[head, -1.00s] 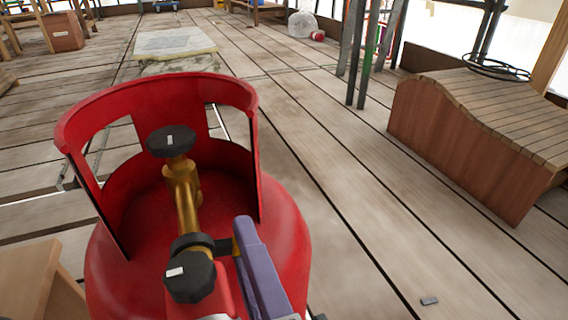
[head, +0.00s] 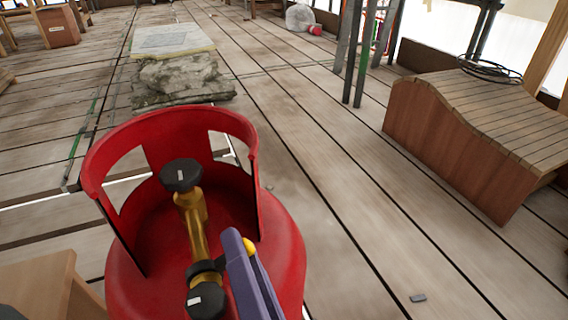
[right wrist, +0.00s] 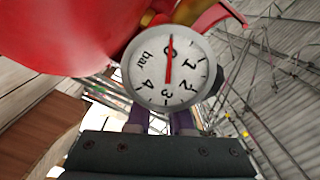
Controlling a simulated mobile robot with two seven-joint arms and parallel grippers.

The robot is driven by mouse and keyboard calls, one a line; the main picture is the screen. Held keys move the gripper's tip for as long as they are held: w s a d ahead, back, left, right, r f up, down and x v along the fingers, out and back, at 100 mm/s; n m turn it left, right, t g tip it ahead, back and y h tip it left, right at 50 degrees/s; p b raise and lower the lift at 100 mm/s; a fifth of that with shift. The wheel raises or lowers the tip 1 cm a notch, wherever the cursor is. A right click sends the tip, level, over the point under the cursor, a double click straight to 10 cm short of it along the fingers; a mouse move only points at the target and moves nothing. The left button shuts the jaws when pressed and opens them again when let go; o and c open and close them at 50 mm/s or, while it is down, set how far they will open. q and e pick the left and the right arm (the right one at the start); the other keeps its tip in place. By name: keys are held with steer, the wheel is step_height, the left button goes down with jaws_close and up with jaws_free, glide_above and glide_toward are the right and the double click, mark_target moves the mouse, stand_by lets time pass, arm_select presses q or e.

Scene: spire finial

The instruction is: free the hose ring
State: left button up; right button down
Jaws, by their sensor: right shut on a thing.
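A red gas cylinder (head: 280,240) with a cut-out collar stands upright close in front of me. Inside the collar is a brass valve (head: 196,222) with one black knob (head: 181,175) on top and another black knob (head: 206,302) nearer me. A black ring (head: 201,271) sits around the brass just above the near knob. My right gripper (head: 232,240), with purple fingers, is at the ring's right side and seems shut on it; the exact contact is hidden. In the right wrist view a round pressure gauge (right wrist: 165,68) covers the fingertips; its red needle points near 0. My left gripper is not in view.
A wooden block (head: 40,285) stands left of the cylinder. Behind it lies a rubble stack (head: 180,82) under a pale slab (head: 172,38). A slatted wooden bench (head: 480,125) stands at right. The plank floor between is mostly clear, with a small grey piece (head: 418,298) on it.

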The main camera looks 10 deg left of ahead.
stand_by(0.5)
steer(key=c, duration=1.1)
jaws_free()
steer(key=p+v, duration=0.3)
steer(key=v, duration=0.7)
